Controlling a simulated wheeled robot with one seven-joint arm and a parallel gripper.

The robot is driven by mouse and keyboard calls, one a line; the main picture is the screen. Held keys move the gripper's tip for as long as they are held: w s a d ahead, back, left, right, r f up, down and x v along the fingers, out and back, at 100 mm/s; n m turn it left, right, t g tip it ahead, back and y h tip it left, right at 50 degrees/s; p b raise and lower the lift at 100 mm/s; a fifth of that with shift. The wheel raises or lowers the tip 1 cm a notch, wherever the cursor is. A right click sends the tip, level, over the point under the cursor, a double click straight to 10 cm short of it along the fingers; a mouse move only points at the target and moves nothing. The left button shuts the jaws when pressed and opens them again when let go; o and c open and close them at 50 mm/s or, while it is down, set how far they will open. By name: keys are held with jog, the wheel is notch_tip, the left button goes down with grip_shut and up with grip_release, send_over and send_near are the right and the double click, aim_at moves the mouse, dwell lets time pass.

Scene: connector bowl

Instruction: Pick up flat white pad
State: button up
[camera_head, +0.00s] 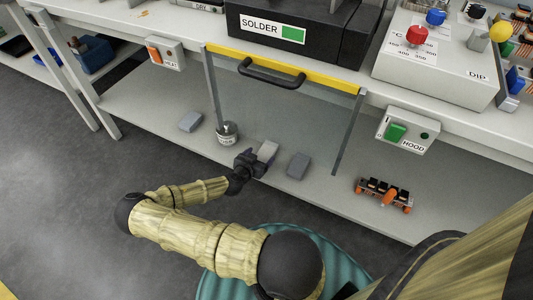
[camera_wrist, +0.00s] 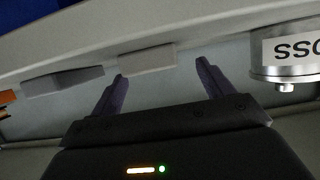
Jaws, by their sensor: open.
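The flat white pad (camera_head: 267,151) is a pale block on the lower shelf under the bench. It shows just past my fingertips in the wrist view (camera_wrist: 147,58), nearer the left finger. My gripper (camera_head: 249,162) is low over the shelf, close beside the pad, and its dark jaw hides part of the pad in the head view. In the wrist view my gripper (camera_wrist: 164,76) has its two fingers wide apart with nothing between them. I cannot tell whether a finger touches the pad.
A darker grey pad (camera_head: 298,164) lies to the right, and another grey pad (camera_head: 190,121) to the left. A labelled metal tin (camera_head: 227,133) stands close left of my gripper. A raised glass hood with a yellow edge (camera_head: 290,69) is above. An orange connector rack (camera_head: 384,194) is further right.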

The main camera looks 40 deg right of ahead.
aim_at(266, 151)
jog(key=x, duration=0.1)
jog(key=b+x, duration=0.1)
jog(key=x, duration=0.1)
jog(key=b+x, duration=0.1)
jog(key=shift+s+d+f, duration=0.1)
jog(key=shift+s+d, duration=0.2)
jog(key=shift+d, duration=0.15)
jog(key=shift+w+d, duration=0.15)
jog(key=shift+d, duration=0.1)
jog(key=c, duration=1.1)
jog(key=shift+o, duration=0.2)
notch_tip(266, 151, up, 10)
jog(key=p, duration=0.4)
jog(key=shift+p, duration=0.4)
